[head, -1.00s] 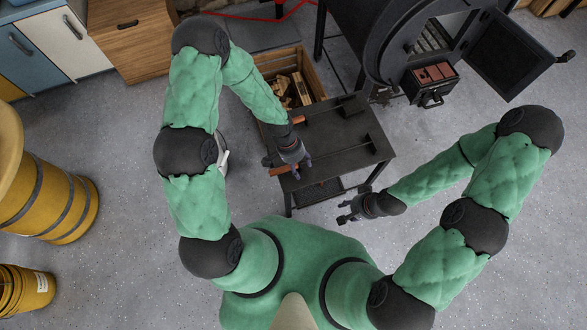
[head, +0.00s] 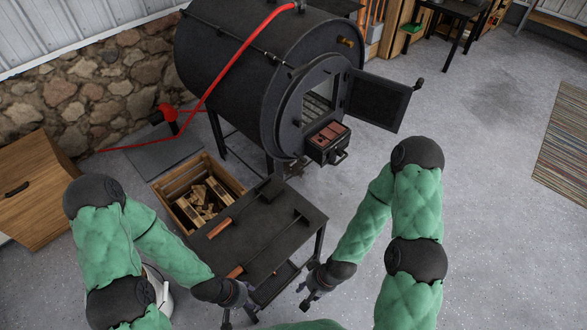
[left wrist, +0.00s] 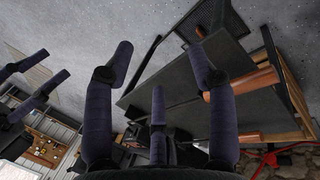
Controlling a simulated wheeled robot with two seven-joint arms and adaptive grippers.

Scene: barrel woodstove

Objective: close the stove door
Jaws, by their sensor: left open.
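The stove is a large black barrel (head: 235,60) on legs, upper middle in the head view. Its dark rectangular door (head: 377,100) stands open, swung out to the right of the round front. The door's handle (head: 419,84) sticks out at its far right edge. The firebox opening (head: 318,93) is uncovered. My left gripper (head: 238,312) is open and empty at the front left of the low table, far from the door; its spread fingers show in the left wrist view (left wrist: 160,85). My right gripper (head: 306,296) is open and empty right of the table, below the door.
A low black table (head: 285,222) carries tools with wooden handles (head: 219,228). A wooden crate of firewood (head: 198,200) stands behind it. A box with reddish bricks (head: 328,142) juts out below the opening. The floor (head: 470,180) right of the door is clear.

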